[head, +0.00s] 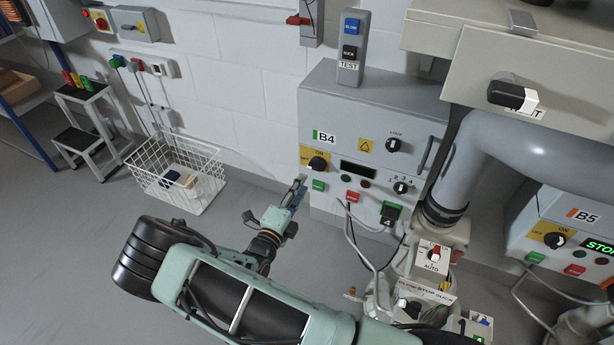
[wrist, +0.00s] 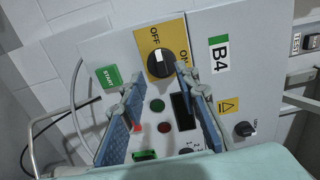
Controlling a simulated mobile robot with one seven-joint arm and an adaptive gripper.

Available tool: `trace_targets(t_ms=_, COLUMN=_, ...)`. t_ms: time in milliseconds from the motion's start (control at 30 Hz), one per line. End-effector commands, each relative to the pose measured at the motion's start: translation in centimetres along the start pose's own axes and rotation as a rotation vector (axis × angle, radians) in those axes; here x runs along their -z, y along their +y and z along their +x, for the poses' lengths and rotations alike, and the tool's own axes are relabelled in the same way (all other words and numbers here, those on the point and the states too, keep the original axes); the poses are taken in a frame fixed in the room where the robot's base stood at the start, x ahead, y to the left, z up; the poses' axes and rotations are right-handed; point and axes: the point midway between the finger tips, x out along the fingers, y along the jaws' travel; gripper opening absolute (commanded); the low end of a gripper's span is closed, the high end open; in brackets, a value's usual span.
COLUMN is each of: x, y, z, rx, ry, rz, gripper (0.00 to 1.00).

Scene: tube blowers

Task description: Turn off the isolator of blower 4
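Blower B4's grey control box (head: 375,105) carries a B4 label with a green bar. Its isolator is a round black knob (head: 318,163) on a yellow OFF/ON plate (head: 307,151), at the box's lower left. The wrist view shows the knob (wrist: 160,63) just beyond the fingertips, with a white pointer mark on its side towards the OFF lettering; its exact setting is hard to tell. My gripper (head: 299,188) is below the knob in the head view. In the wrist view my gripper (wrist: 158,83) has its two blue-padded fingers apart, with nothing held between them.
A green START button (head: 318,185) sits just below the knob. A red button (head: 352,196), a dark display (head: 357,170) and other dials are to the right. A large grey pipe (head: 530,150) and the B5 box (head: 570,225) stand right. A white wire basket (head: 175,175) is on the floor left.

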Motion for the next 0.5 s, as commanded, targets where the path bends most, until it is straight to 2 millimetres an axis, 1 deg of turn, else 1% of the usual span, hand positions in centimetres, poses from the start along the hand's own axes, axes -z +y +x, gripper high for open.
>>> trace_targets(t_ms=33, x=-0.1, y=0.0, z=-1.1, rx=-0.002, ry=-0.002, rz=0.0, gripper=0.29)
trace_targets(t_ms=200, x=-0.1, y=0.0, z=-3.8, rx=-0.001, ry=-0.001, rz=0.0, gripper=0.29)
trace_targets(t_ms=333, x=0.0, y=0.0, z=-4.8, rx=0.0, ry=0.0, rz=-0.001, gripper=0.29)
trace_targets(t_ms=500, x=0.1, y=0.0, z=-5.0, rx=0.0, ry=0.001, rz=-0.001, gripper=0.29)
